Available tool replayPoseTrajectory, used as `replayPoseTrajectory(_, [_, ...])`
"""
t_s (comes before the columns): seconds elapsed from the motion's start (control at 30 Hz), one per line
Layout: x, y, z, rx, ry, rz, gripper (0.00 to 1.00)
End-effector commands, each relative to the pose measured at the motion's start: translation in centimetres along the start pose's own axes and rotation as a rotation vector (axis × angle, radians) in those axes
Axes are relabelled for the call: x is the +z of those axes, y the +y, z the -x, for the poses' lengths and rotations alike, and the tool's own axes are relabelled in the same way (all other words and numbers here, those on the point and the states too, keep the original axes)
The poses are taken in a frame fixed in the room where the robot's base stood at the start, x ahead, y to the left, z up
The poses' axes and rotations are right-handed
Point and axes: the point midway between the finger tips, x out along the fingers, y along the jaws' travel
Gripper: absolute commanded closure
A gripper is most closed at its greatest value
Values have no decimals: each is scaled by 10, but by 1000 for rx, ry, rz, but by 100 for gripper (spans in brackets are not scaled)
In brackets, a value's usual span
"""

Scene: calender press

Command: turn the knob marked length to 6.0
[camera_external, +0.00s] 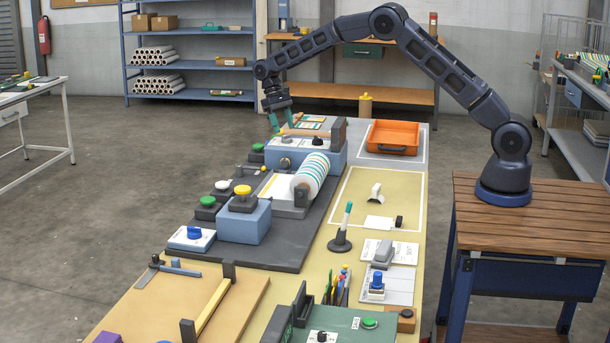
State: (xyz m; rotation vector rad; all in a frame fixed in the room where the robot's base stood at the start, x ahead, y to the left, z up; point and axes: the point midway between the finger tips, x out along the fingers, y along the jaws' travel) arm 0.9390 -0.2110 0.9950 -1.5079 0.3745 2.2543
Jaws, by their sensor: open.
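My gripper (283,123), with teal fingers, is open and empty. It hangs pointing down above the far end of the blue-grey press console (325,155). A round dark knob (285,162) sits on the console's front face, below the gripper and apart from it. A blue knob (194,233) sits on a white box at the left front of the dark machine base. Another dark knob (322,337) is on the green panel at the bottom edge. The markings are too small to read, so I cannot tell which knob is marked length or its setting.
A striped roller (312,174) stands in front of the console. A blue block (244,221) with a yellow button, and green buttons (208,201), are nearby. An orange tray (392,138) lies to the right. A dark upright block (338,131) stands on the console near the gripper.

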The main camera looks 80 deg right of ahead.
Motion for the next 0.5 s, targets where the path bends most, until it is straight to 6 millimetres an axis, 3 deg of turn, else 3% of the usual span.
replayPoseTrajectory(0.23, [-1,0,46,-1,3,0,41])
replayPoseTrajectory(0.5, [0,0,73,-1,1,-1,41])
